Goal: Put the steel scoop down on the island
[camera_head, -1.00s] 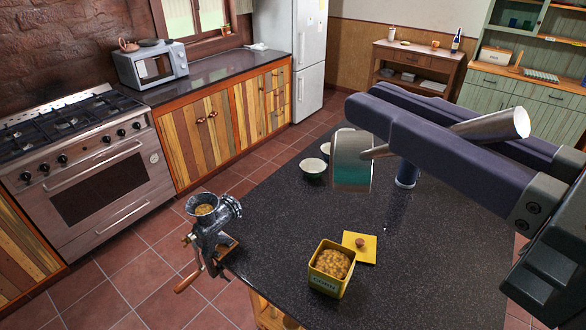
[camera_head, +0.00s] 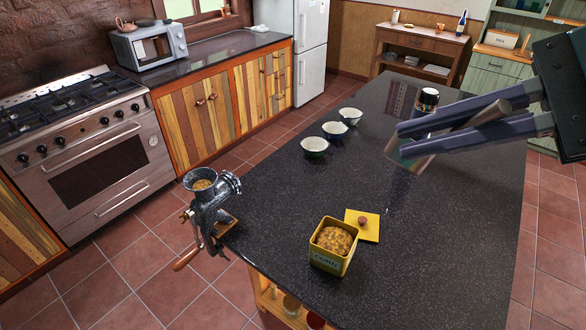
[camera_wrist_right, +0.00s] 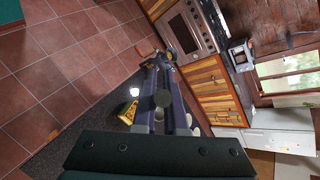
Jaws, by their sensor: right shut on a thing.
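The steel scoop (camera_head: 452,136) is held between the two long fingers of my right gripper (camera_head: 402,146), above the far right part of the dark island (camera_head: 400,255). The scoop appears clear of the island top. In the right wrist view a grey round part of the scoop (camera_wrist_right: 162,98) shows between the fingers. My left gripper is not in view.
A yellow corn tin (camera_head: 330,260) and its lid (camera_head: 364,226) stand near the front. A grinder (camera_head: 207,205) is at the left edge. Three bowls (camera_head: 334,130) line the far left edge. A dark can (camera_head: 428,97) stands behind my gripper. The right front surface is clear.

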